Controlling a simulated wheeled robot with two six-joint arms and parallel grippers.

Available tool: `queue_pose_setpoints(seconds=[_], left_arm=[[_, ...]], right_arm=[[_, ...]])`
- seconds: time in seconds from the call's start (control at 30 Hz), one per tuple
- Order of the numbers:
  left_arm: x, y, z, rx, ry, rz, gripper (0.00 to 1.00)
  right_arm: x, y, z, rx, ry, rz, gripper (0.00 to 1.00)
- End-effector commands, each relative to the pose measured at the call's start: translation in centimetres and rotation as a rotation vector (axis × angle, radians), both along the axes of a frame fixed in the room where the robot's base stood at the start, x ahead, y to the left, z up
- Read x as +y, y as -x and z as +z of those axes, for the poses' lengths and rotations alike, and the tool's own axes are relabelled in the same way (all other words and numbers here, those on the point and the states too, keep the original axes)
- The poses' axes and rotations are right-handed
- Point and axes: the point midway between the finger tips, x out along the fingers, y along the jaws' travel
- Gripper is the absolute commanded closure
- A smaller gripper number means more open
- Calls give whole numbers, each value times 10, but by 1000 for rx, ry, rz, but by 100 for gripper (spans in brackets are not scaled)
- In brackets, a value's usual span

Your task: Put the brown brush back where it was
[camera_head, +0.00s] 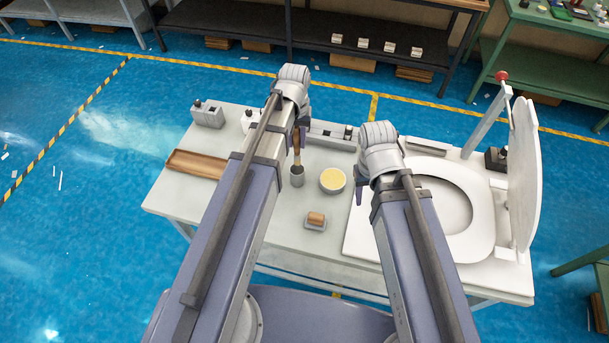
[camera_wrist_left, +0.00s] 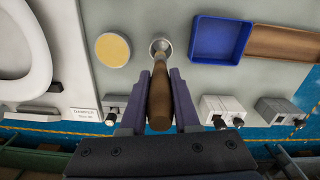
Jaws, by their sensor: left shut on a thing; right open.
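The brown brush (camera_head: 296,152) hangs roughly upright, its wooden handle (camera_wrist_left: 159,105) between the fingers of my left gripper (camera_head: 298,128), which is shut on it. Its lower end is at the mouth of a small grey cup (camera_head: 297,180), also visible in the left wrist view (camera_wrist_left: 160,44). I cannot tell how far the brush is inside the cup, and its bristles are not visible. My right gripper (camera_head: 362,190) is open and empty, over the table between the yellow-filled bowl (camera_head: 333,180) and the white toilet (camera_head: 440,168).
A wooden tray (camera_head: 196,163) lies at the table's left. A blue tray (camera_wrist_left: 220,40) is hidden behind my left arm in the head view. A small holder with a brown block (camera_head: 316,219) sits in front. Switch boxes (camera_head: 208,115) line the back edge. The raised lid (camera_head: 525,170) stands right.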

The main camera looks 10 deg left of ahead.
Motion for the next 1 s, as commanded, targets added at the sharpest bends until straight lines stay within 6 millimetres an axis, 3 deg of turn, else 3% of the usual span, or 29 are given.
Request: queue_pose_setpoints(seconds=[0.17, 0.5, 0.8, 1.0], left_arm=[[0, 0, -11, 0, 0, 0, 100], [0, 0, -60, 0, 0, 0, 100], [0, 0, -65, 0, 0, 0, 100], [0, 0, -86, 0, 0, 0, 100]], right_arm=[[0, 0, -11, 0, 0, 2, 50], [0, 0, -60, 0, 2, 9, 50], [0, 0, -65, 0, 2, 8, 50], [0, 0, -86, 0, 2, 7, 50]])
